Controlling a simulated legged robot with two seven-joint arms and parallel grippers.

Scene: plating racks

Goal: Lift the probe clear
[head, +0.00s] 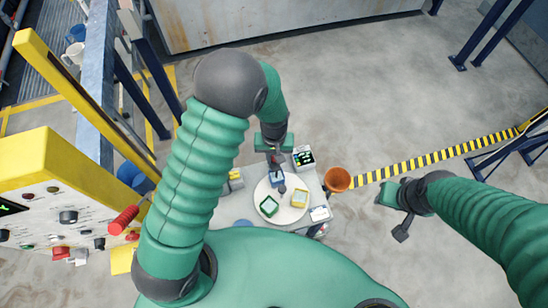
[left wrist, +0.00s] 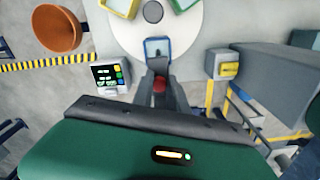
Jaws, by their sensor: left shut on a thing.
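My left gripper (head: 276,163) reaches down over a white round plate (head: 262,187). It is shut on a small red-topped piece, which I take to be the probe (left wrist: 159,85). The fingers hide most of the probe, so I cannot tell whether its lower end is inside or above the blue square container (left wrist: 158,47). That container (head: 277,180) stands on the plate's edge nearest the gripper. My right gripper (head: 402,225) is off to the right over bare floor, its fingers too small to read.
A green container (head: 269,206) and a yellow container (head: 299,198) share the plate. A meter with a lit screen (head: 303,157) stands beside it; an orange bowl (head: 337,179) is to the right. A yellow control box (head: 65,200) stands left. Open floor lies behind.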

